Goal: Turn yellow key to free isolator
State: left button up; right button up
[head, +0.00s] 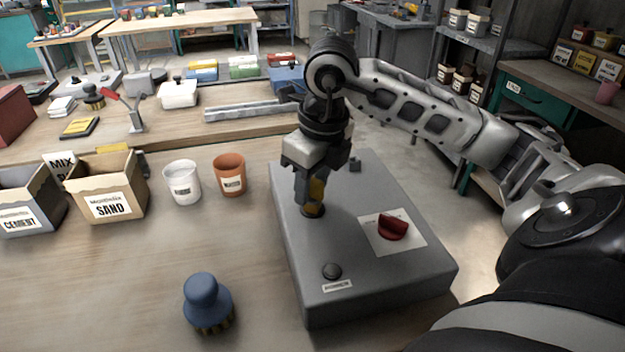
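The yellow key (316,190) stands upright in a dark round socket on top of a grey box (310,262). My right gripper (311,192) points down over the key, with its fingers around the key's upper part; they appear closed on it and hide much of it. A red rotary handle (393,229), likely the isolator, sits on a white label plate on the box's right side. My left gripper is not in view.
A blue-topped brush (206,302) stands on the bench left of the box. A white cup (183,182), an orange cup (229,175), a sand box (108,190) and a cement box (30,200) stand further left. The bench front is mostly clear.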

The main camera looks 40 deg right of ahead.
grip_shut()
jog(key=m, duration=0.4)
jog(key=shift+r+h+p, duration=0.1)
jog(key=shift+h+p, duration=0.2)
jog(key=shift+h, duration=0.1)
jog(key=m+p, duration=0.1)
jog(key=m, duration=0.3)
jog(key=shift+m, duration=0.4)
grip_release()
jog(key=shift+h, duration=0.3)
